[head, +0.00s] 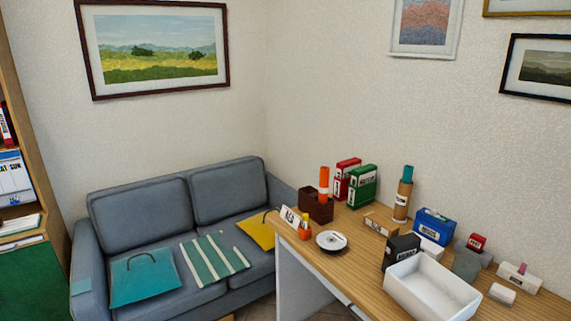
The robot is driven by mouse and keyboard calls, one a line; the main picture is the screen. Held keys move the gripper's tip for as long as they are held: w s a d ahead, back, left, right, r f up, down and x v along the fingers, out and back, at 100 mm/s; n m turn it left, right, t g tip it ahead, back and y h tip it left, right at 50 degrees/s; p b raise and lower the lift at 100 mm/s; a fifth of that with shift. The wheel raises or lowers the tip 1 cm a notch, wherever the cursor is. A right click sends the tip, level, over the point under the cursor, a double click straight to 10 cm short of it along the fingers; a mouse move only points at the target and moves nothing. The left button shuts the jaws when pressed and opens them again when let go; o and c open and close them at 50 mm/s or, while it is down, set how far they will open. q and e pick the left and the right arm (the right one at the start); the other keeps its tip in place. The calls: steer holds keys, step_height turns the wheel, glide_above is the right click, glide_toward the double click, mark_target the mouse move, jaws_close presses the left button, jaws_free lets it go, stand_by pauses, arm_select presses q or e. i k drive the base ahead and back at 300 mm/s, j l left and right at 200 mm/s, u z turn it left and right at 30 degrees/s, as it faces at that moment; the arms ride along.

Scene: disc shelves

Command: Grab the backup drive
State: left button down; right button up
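I cannot pick out the backup drive for certain, as the labels are too small to read. Several labelled box-like items stand on the wooden desk (360,263) at the right. A black box (401,250) with a pale label stands just behind a white open tray. A blue box (435,226) with a white label sits behind it to the right. A small red item (477,241) rests on a grey block further right. Neither of my grippers is in view.
The white tray (432,292) takes up the desk's front. A disc on a dark plate (331,240), red and green binders (362,186) and a brown tube (402,201) stand further left. A grey sofa (140,210) holds flat bags. A shelf (20,225) stands far left.

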mark_target(402, 247)
steer(key=i+j+z, duration=0.65)
steer(key=i+j, duration=0.15)
